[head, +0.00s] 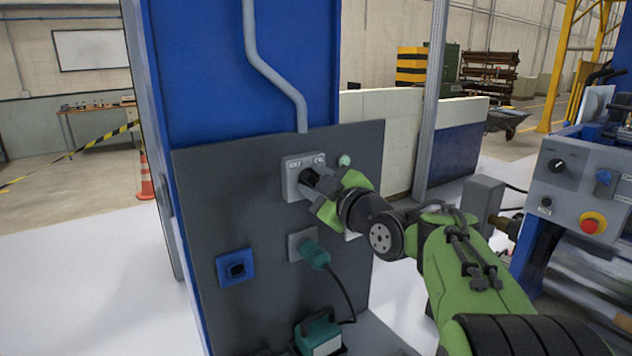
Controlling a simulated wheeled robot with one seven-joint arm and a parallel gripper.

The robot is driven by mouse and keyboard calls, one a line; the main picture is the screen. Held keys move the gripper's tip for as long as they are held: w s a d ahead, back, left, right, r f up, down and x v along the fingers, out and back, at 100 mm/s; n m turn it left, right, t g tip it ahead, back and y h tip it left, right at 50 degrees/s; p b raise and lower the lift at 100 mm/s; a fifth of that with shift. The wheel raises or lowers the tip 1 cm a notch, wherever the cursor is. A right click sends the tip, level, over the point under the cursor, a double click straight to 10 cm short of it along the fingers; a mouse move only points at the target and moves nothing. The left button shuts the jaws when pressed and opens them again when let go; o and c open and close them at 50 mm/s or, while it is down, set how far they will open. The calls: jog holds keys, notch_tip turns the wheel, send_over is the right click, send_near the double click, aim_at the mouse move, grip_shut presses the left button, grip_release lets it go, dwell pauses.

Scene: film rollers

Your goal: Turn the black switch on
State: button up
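The switch box (290,178) is a grey plate with small lettering along its top, mounted on the upper part of a dark grey panel. A black part, which looks like the switch knob (310,177), shows at its middle. My gripper (318,185) is right at the box's front, its green and black fingers reaching it from the lower right. The fingers hide much of the knob. I cannot tell whether they touch or hold it, or which way the knob is turned.
The dark panel (205,200) also carries a blue socket (237,267), a teal plug (313,254) with a black cable, and a small green button or lamp (344,160). A teal device (318,334) sits below. A machine's control box (585,190) with a red button stands at right.

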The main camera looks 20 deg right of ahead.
grip_shut()
jog(key=shift+m, duration=0.4)
jog(key=m, duration=0.1)
jog(key=m+b, duration=0.1)
jog(key=shift+w+d+r+m, duration=0.1)
jog(key=shift+d+m, duration=0.15)
jog(key=shift+m, duration=0.15)
jog(key=m, duration=0.6)
jog(key=d+m, duration=0.1)
jog(key=m, duration=0.2)
jog(key=shift+w+d+r+p, duration=0.1)
jog(key=shift+w+r+p, duration=0.1)
jog(key=shift+p, duration=0.1)
jog(key=m, duration=0.1)
jog(key=m+p, duration=0.1)
jog(key=m, duration=0.3)
jog(key=shift+w+d+f, duration=0.1)
jog(key=shift+d+f, duration=0.2)
jog(key=shift+m, duration=0.3)
jog(key=shift+o, duration=1)
grip_release()
